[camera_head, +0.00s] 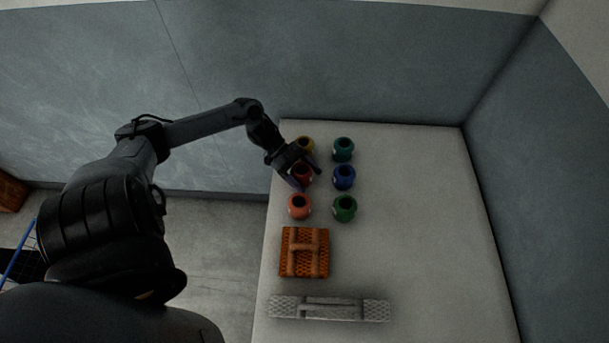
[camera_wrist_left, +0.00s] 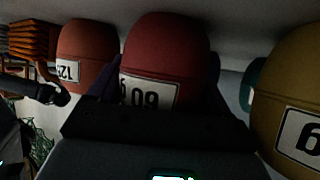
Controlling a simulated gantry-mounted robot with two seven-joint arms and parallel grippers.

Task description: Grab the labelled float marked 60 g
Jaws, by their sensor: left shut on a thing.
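My left gripper (camera_head: 303,174) is shut on a red float (camera_head: 303,170) in the middle of the left column of floats on the pale table (camera_head: 420,230). In the left wrist view, the red float (camera_wrist_left: 165,50) fills the middle, with dark purplish fingers partly showing at its sides. Its white label (camera_wrist_left: 150,93) appears upside down and seems to read 60, partly covered by the gripper's body. I cannot tell whether the float is clear of the table. My right gripper is not in view.
A yellow float (camera_head: 306,143) and an orange float (camera_head: 299,206) stand close on either side. Teal (camera_head: 343,149), blue (camera_head: 343,177) and green (camera_head: 344,208) floats form the right column. An orange woven block (camera_head: 290,266) and a grey mesh piece (camera_head: 345,309) lie nearer. The table's right side is clear.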

